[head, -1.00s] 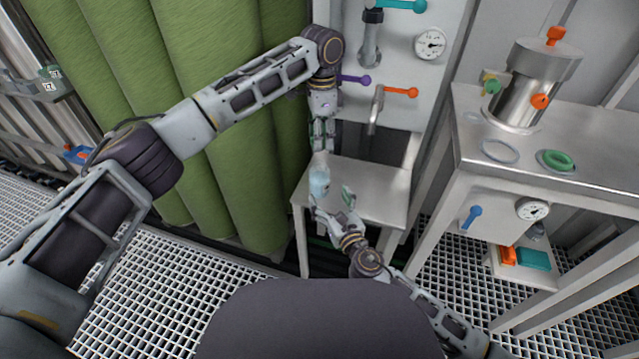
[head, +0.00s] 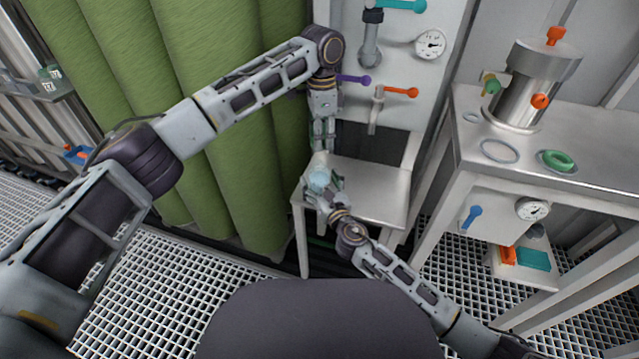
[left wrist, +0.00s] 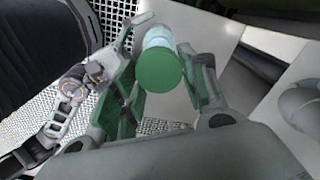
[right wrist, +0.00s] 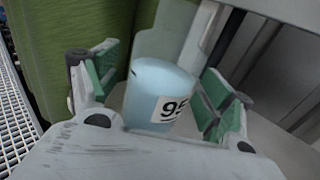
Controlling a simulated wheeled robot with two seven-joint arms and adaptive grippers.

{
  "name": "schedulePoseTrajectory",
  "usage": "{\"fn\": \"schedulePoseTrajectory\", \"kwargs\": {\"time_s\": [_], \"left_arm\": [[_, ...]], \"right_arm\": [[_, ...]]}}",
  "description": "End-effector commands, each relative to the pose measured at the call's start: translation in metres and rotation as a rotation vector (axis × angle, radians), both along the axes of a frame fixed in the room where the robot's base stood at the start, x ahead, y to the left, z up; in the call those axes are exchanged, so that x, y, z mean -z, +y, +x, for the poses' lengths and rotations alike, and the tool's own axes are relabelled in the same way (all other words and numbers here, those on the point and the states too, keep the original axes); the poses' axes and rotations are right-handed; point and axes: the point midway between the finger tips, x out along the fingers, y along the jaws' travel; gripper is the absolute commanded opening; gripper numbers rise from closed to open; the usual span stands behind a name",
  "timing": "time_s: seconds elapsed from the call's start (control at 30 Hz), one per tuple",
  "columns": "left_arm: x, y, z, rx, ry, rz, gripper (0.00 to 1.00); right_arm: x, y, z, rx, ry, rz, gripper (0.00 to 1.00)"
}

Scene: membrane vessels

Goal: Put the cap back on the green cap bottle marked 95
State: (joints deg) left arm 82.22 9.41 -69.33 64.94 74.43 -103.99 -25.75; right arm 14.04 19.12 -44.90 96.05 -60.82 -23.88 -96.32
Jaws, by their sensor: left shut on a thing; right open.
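The green cap bottle (head: 319,181) is pale blue and shows below my left gripper (head: 322,162), over the small steel table. In the left wrist view its round green cap (left wrist: 159,70) faces the camera, in line with the pale body behind it. My left gripper is shut on the bottle near its cap end. In the right wrist view the bottle body (right wrist: 160,90) is tilted, and its white label is partly cut off, with a 9 readable. My right gripper (right wrist: 155,85) is open, its fingers on both sides of the body. The cap is hidden there.
The small steel table (head: 375,185) has bare room right of the bottle. Behind it is a panel with valve handles and a gauge (head: 430,44). The right bench (head: 590,125) carries a steel vessel (head: 518,95), a pale ring and a green ring. Green membrane columns (head: 215,120) stand left.

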Motion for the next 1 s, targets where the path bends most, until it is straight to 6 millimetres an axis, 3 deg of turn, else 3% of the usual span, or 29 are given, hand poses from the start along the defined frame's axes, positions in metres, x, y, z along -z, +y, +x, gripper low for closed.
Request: {"fn": "schedulePoseTrajectory", "kwargs": {"time_s": [0.2, 0.73, 1.0], "left_arm": [[0.0, 0.0, 0.0, 0.0, 0.0, 0.0, 0.34], [0.0, 0.0, 0.0, 0.0, 0.0, 0.0, 0.34], [0.012, 0.0, 0.0, 0.0, 0.001, 0.0, 0.34]], "right_arm": [[0.0, 0.0, 0.0, 0.0, 0.0, 0.0, 0.81], [0.0, 0.0, 0.0, 0.0, 0.0, 0.0, 0.13], [0.0, 0.0, 0.0, 0.0, 0.0, 0.0, 0.11]]}}
